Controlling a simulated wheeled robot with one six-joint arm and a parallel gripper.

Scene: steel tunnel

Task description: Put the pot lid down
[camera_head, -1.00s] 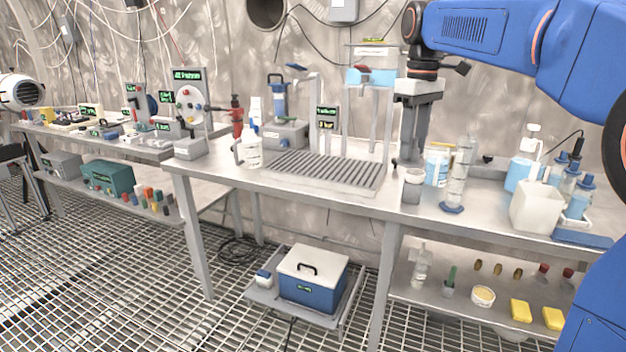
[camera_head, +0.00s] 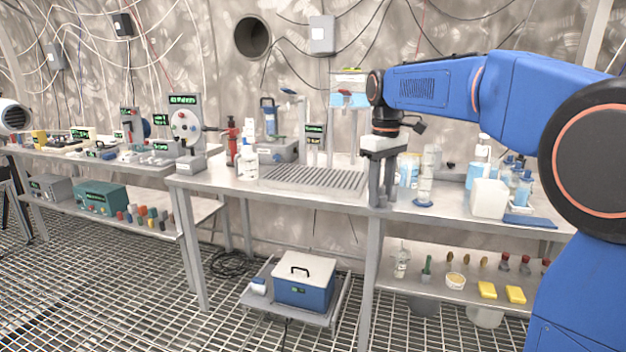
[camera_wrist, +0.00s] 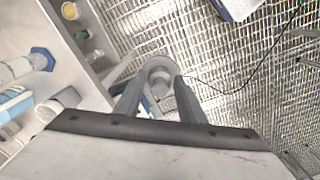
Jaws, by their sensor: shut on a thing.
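My gripper (camera_head: 381,203) is at the front edge of the right bench in the head view, pointing down. In the wrist view its fingers (camera_wrist: 158,98) are shut on a small round grey-white thing, which I take to be the pot lid (camera_wrist: 160,72). The lid hangs with open floor grating beyond it. In the head view I cannot make the lid out at the fingertips. A small open pot (camera_head: 456,280) with yellow contents stands on the lower shelf, and it also shows in the wrist view (camera_wrist: 70,11).
The bench top (camera_head: 225,177) holds a ribbed drain tray (camera_head: 312,178), a measuring cylinder (camera_head: 426,180) and a white container (camera_head: 489,199). The lower shelf (camera_head: 425,283) carries yellow blocks (camera_head: 487,290) and small bottles. A blue box (camera_head: 304,291) with a white lid stands low at left.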

